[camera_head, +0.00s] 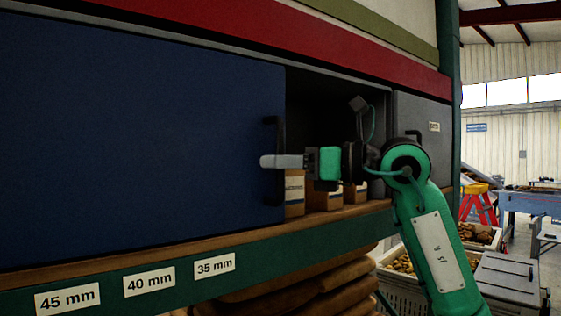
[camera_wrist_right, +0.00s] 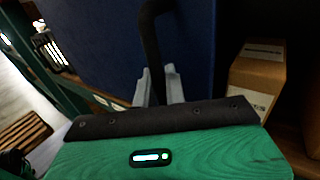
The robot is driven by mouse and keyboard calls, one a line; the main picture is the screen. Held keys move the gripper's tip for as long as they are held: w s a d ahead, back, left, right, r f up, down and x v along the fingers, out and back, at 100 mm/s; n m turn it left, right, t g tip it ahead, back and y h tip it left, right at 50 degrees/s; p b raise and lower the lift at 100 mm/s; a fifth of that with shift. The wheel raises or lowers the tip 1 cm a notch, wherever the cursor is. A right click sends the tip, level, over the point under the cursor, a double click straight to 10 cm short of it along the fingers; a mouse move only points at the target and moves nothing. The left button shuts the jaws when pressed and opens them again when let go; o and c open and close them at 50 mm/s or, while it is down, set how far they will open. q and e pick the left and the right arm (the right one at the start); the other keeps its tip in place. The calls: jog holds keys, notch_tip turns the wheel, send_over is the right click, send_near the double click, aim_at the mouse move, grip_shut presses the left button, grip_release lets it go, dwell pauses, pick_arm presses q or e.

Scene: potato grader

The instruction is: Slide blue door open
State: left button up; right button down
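The blue door (camera_head: 140,130) fills the left of the head view, and its right edge borders a dark cupboard opening. Its black upright handle (camera_head: 280,130) is near that edge. My right gripper (camera_head: 268,161) reaches in from the right, its grey fingers level with the handle's middle. In the right wrist view the fingers (camera_wrist_right: 158,86) lie on both sides of the handle (camera_wrist_right: 152,40), close against it, and look shut on it. The blue door (camera_wrist_right: 100,40) also shows there. My left gripper is not in view.
Cardboard boxes (camera_head: 325,197) stand on the shelf inside the opening (camera_head: 325,110). A grey panel (camera_head: 425,110) is right of it. A green ledge with size labels (camera_head: 215,264) runs below the door, above stacked sacks (camera_head: 300,285). Crates of potatoes (camera_head: 405,280) stand at the right.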

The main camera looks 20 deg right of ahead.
jog(key=shift+s+a+f+b, duration=0.1)
jog(key=shift+s+a+b, duration=0.15)
jog(key=shift+a, duration=0.25)
jog(key=shift+s+a+f+b, duration=0.1)
jog(key=shift+a+b, duration=0.25)
jog(key=shift+a, duration=0.1)
jog(key=shift+s+a+r, duration=0.1)
jog(key=shift+a+r, duration=0.1)
jog(key=shift+a, duration=0.2)
jog(key=c, duration=1.8)
grip_release()
jog(key=shift+d, duration=0.1)
jog(key=shift+s+d+f+b, duration=0.15)
jog(key=shift+s+d+b, duration=0.1)
jog(key=shift+d+b, duration=0.1)
jog(key=shift+b+v, duration=2.75)
jog(key=shift+v, duration=3.75)
jog(key=shift+a, duration=0.1)
